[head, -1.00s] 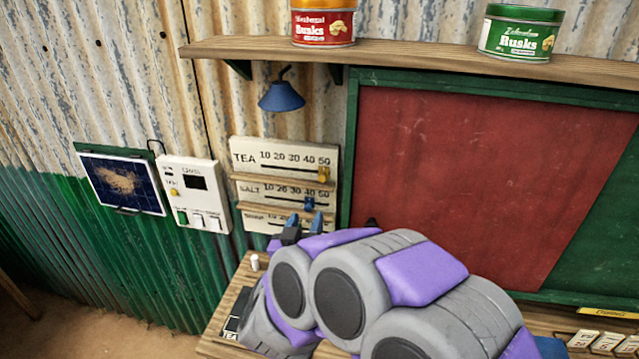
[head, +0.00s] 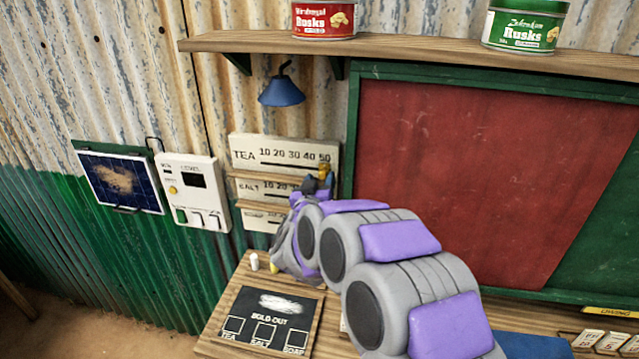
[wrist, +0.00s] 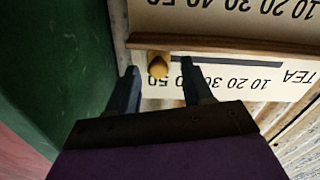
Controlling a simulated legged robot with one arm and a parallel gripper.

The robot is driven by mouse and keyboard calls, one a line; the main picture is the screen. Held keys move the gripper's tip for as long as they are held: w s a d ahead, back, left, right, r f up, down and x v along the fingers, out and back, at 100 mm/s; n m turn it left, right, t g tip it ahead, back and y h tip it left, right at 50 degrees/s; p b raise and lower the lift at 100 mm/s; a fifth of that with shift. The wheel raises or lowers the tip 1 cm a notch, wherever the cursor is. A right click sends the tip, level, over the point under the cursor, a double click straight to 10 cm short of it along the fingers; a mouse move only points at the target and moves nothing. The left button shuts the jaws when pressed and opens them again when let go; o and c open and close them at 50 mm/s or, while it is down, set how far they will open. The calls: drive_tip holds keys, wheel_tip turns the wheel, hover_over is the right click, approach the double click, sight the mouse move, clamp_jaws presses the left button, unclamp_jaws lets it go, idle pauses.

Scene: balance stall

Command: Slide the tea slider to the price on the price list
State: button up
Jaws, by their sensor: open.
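The tea row is the top row of a white price board (head: 284,143), marked 10 to 50. Its yellow tea slider (head: 325,170) sits at the right end, by 50. The wrist view shows the board upside down, with the yellow slider (wrist: 158,68) by 50 there too. My gripper (head: 318,182) is open at the slider. In the wrist view my two dark fingers (wrist: 160,70) are apart, one on each side of the slider; I cannot tell whether they touch it. My arm hides the right part of the lower rows. I see no readable price list.
A white control box (head: 193,190) is left of the price board. A red and green chalkboard (head: 480,180) stands close on the right. A shelf (head: 420,53) with tins is above.

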clamp_jaws()
idle(0.5)
